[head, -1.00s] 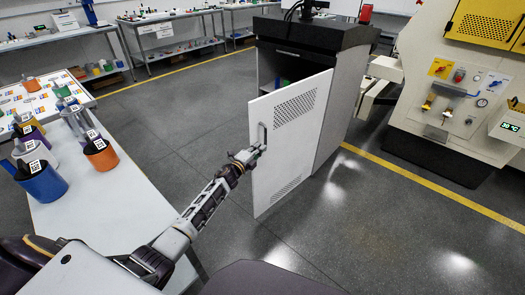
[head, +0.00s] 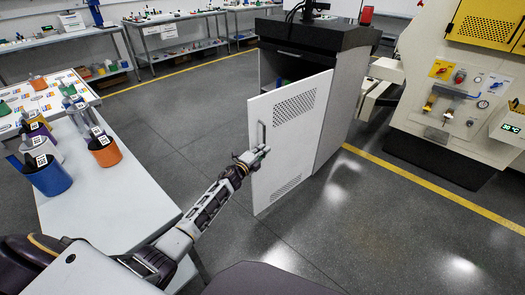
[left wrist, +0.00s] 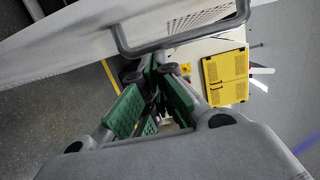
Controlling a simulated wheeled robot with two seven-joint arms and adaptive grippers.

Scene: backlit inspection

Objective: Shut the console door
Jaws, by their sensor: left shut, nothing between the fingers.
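The console (head: 333,100) is a grey cabinet with a dark top. Its white door (head: 288,150) stands open toward me, with a vent panel and a vertical metal handle (head: 262,132). My left gripper (head: 262,152) is in front of the door, just below the handle. In the left wrist view the left gripper's green-padded fingers (left wrist: 152,95) are shut and empty, and the handle bar (left wrist: 150,45) crosses just beyond the fingertips. I cannot tell whether they touch the door. My right gripper is not in view.
A white table (head: 110,210) with orange, blue and purple cups stands at the left. A beige machine (head: 445,90) with a yellow cover stands at the right. Open floor (head: 350,235) lies in front of the door.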

